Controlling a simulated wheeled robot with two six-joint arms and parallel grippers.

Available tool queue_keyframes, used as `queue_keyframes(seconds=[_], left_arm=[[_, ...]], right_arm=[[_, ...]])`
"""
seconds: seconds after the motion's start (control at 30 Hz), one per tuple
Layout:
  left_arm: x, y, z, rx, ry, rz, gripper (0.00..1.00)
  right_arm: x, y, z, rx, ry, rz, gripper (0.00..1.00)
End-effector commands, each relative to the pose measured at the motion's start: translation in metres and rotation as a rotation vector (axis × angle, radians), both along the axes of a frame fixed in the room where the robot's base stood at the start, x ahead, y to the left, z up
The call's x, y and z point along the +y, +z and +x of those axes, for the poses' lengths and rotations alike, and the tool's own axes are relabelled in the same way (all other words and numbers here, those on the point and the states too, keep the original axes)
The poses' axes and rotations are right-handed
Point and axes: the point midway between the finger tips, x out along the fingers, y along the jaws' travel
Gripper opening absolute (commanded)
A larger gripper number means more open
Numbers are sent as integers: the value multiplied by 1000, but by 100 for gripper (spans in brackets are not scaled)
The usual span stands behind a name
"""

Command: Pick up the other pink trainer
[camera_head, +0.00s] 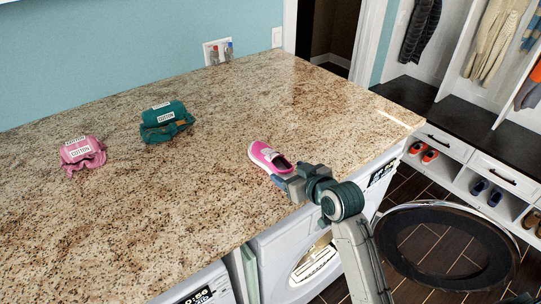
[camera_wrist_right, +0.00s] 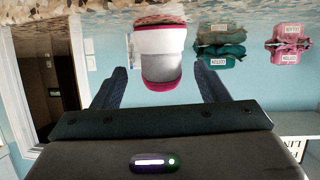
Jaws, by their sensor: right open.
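One pink trainer (camera_head: 268,156) with a white sole lies on the granite counter (camera_head: 190,215), near its front edge. My right gripper (camera_head: 281,184) is at the near end of the trainer, low over the counter edge. In the right wrist view the trainer (camera_wrist_right: 162,58) shows its pink and white end, centred between the two spread fingers of the right gripper (camera_wrist_right: 161,78). The fingers are open, with a gap on each side of the trainer. I cannot tell how far the tips reach along it. My left gripper is not in view.
A pink cotton bundle (camera_head: 82,153) and a green cotton bundle (camera_head: 165,121) lie on the counter to the left. Below the front edge, a washer's round door (camera_head: 447,246) stands open. Shoes (camera_head: 430,156) sit in cubbies at the right. Most of the counter is clear.

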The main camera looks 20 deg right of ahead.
Motion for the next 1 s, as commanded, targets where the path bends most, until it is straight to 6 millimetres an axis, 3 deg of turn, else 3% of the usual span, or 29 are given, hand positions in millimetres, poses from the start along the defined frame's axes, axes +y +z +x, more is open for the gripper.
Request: queue_keyframes(seconds=[0.03,0.2,0.47,0.73,1.0], left_arm=[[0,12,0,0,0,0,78],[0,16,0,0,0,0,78],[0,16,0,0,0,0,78],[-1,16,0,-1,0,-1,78],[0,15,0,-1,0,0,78]], right_arm=[[3,3,6,3,0,5,68],[6,-7,22,1,-1,2,68],[7,-10,25,-1,0,0,68],[7,-10,24,0,-1,0,19],[7,-9,24,-2,-1,0,16]])
